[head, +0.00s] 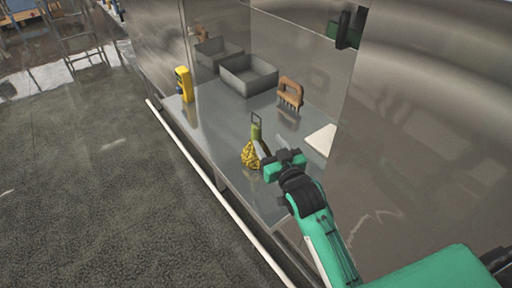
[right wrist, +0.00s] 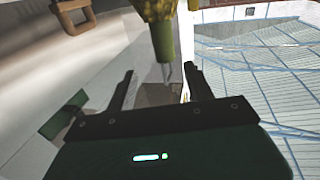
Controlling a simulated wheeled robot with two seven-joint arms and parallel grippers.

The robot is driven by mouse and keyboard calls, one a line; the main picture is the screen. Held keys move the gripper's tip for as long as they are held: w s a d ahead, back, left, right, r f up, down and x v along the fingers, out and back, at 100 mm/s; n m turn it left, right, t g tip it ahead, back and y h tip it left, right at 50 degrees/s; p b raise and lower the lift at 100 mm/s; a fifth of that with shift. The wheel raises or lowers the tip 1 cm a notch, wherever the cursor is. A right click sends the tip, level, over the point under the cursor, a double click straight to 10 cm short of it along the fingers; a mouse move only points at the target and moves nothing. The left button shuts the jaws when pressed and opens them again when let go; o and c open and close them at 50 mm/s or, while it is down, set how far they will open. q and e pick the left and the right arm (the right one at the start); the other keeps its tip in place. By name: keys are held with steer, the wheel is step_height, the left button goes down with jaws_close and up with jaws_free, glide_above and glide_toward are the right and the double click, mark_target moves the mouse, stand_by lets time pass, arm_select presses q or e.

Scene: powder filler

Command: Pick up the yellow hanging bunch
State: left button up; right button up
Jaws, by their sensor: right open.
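The yellow bunch (head: 250,156) is a knobbly yellow cluster with a green neck (head: 256,131) and a thin dark loop (head: 256,117) above it. In the head view it is at the near edge of the metal counter. My right gripper (head: 270,158) is just right of it, open and empty. In the right wrist view the yellow cluster (right wrist: 155,8) is at the top edge, partly cut off. Its green neck (right wrist: 163,42) and metal hook (right wrist: 167,72) point down towards the gap between the open fingers (right wrist: 160,74). I cannot tell whether they touch. My left gripper is not in view.
A brown-handled brush-like tool (head: 290,92), grey open bins (head: 247,75) and a yellow device (head: 184,83) stand farther back on the counter (head: 225,128). A white flat block (head: 321,140) lies to the right.

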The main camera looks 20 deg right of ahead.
mark_target(258, 133)
steer(key=w, duration=0.2)
steer(key=shift+w+a+f, duration=0.1)
steer(key=shift+w+a, duration=0.05)
steer(key=shift+w, duration=0.5)
steer(key=shift+w+a+p, duration=0.15)
steer(key=shift+w+p, duration=0.1)
steer(key=shift+p, duration=0.25)
steer(key=w, duration=0.1)
steer(key=w+a+p, duration=0.1)
steer(key=w, duration=0.1)
steer(key=shift+w+f, duration=0.15)
steer(key=shift+w, duration=0.5)
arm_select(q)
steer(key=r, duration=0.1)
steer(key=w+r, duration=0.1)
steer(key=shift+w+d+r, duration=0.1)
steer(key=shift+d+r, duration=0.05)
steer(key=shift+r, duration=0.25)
arm_select(e)
jaws_close()
